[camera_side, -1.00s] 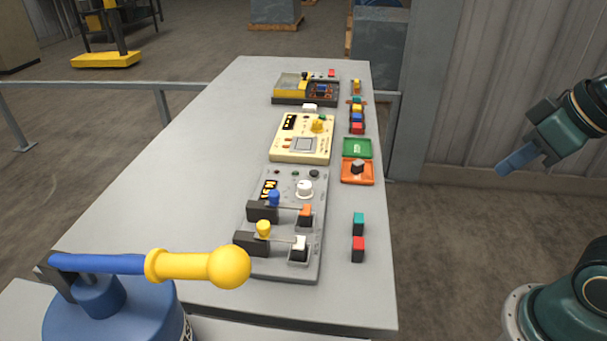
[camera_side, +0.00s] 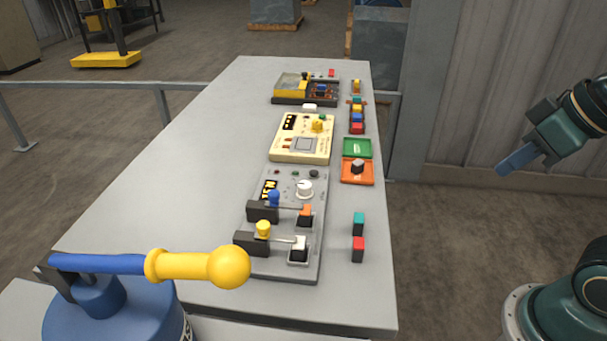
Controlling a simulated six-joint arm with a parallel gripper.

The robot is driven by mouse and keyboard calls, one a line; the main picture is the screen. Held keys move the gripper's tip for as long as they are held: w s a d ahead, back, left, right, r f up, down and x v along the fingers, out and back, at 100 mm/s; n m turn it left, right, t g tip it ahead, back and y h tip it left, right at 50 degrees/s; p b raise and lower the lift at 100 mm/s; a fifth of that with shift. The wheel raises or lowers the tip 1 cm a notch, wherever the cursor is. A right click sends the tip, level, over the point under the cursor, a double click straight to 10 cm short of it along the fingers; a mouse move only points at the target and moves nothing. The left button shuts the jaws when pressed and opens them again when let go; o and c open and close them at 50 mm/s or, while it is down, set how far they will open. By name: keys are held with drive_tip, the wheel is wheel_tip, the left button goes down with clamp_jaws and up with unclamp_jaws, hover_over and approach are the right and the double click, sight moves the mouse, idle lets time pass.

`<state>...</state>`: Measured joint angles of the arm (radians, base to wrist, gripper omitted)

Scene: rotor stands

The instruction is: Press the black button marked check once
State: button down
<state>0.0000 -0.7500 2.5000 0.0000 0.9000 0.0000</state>
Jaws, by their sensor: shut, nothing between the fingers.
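A small dark round button (camera_side: 314,174) sits at the top right of the grey panel (camera_side: 315,265) on the table. No "check" marking can be read at this size, so I cannot tell whether it is the check button. The panel also carries a white knob (camera_side: 304,189), a small dark red round part (camera_side: 277,172) and a yellow-on-black display (camera_side: 268,191). My gripper (camera_side: 505,167), with blue fingers, is shut and empty. It hangs in the air at the right, beyond the table's right edge and well apart from the panel.
Two lever switches with blue (camera_side: 273,198) and yellow (camera_side: 263,228) knobs stand on the panel's front half. A cream device (camera_side: 285,155) lies behind it. Orange (camera_side: 350,178) and green (camera_side: 357,147) plates and small blocks line the right side. The table's left side is clear.

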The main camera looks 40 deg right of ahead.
drive_tip(key=shift+w, duration=0.1)
idle(0.3)
drive_tip(key=m+t+h, duration=0.1)
drive_tip(key=m+t, duration=0.2)
drive_tip(key=m, duration=0.8)
hover_over(316, 175)
wheel_tip(316, 175, down, 12)
drive_tip(key=shift+f, duration=0.15)
drive_tip(key=shift+f, duration=4.25)
